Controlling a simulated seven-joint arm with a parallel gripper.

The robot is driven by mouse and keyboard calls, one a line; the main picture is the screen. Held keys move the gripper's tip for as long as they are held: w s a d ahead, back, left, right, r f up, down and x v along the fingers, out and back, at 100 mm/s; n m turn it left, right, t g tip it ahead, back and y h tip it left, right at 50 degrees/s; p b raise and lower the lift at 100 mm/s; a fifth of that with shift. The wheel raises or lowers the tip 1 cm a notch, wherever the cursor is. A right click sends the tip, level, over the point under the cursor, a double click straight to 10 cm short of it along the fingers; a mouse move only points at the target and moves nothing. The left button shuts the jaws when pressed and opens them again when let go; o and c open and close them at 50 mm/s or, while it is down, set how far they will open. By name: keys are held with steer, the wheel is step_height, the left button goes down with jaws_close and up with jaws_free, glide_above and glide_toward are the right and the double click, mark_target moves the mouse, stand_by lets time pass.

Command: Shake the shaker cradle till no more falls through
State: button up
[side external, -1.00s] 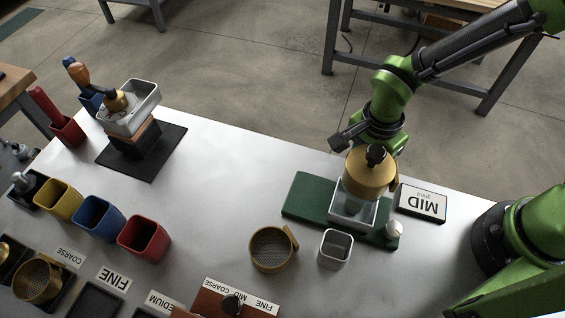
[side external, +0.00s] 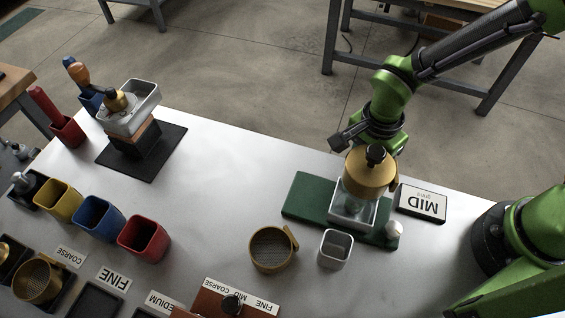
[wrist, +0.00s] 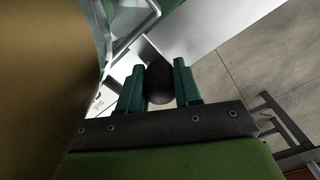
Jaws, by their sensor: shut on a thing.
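The shaker cradle appears to be the clear-walled frame (side external: 353,213) on the green base (side external: 305,194) in the side external view. A brass sieve pot (side external: 368,176) sits at its top, under my wrist. My gripper (wrist: 160,86) is shut on a black rounded knob (wrist: 160,80), with one teal finger on each side of it in the wrist view. In the side external view the fingers are hard to make out beneath the wrist. The brass body also fills the left of the wrist view. Any grounds inside the sieve or falling through it cannot be seen.
A "MID" card (side external: 422,203) lies right of the base, and a small white knob (side external: 394,229) is at its front right corner. A round brass sieve (side external: 272,249) and a pale square cup (side external: 336,248) stand in front. Coloured cups stand left; the table's middle is clear.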

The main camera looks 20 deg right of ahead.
steer(key=shift+w+a, duration=0.9)
steer(key=shift+w, duration=0.05)
steer(key=o, duration=1)
step_height(320, 180, up, 8)
stand_by(0.3)
